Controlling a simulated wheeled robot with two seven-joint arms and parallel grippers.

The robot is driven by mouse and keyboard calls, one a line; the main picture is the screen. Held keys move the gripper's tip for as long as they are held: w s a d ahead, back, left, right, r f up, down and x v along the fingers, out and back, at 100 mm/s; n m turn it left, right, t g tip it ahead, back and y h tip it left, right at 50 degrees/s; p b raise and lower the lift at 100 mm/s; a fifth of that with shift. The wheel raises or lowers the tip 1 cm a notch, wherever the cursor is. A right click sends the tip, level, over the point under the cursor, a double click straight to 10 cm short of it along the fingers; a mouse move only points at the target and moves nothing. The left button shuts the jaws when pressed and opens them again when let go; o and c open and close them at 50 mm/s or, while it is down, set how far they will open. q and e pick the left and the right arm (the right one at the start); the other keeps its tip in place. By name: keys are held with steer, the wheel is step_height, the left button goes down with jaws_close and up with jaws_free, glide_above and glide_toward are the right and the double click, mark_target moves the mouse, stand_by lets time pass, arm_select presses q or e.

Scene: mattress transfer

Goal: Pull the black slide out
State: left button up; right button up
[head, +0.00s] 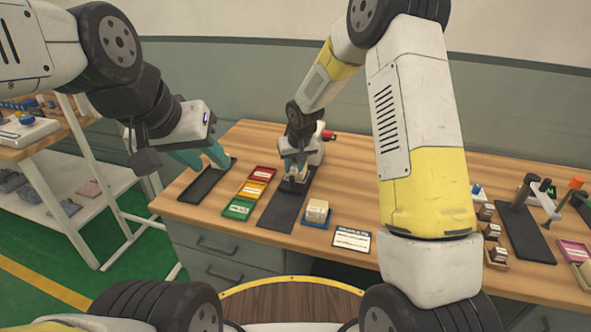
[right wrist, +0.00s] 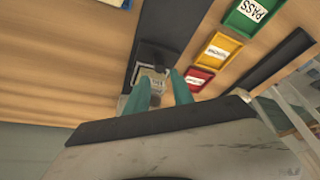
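A long black base (head: 282,208) lies on the wooden table, with a small dark fixture (head: 295,184) at its far part. In the right wrist view the base (right wrist: 166,25) shows a dark block (right wrist: 154,56) and a small pale labelled piece (right wrist: 152,78). I cannot tell which part is the slide. My right gripper (head: 297,163) is low over the fixture; its teal fingers (right wrist: 161,82) stand apart around the pale piece, contact unclear. My left gripper (head: 205,157) has its teal fingers apart, empty, above a black tray (head: 196,190).
Red, yellow and green labelled trays (head: 251,188) stand left of the base. A pale block on a blue tray (head: 317,222) and a printed card (head: 352,239) lie to its right. A stand on a black mat (head: 526,232) is further right.

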mark_target(292, 177)
steer(key=x, duration=0.7)
steer(key=shift+w+f, duration=0.15)
steer(key=shift+f, duration=0.2)
steer(key=shift+c, duration=0.4)
jaws_close()
stand_by(0.6)
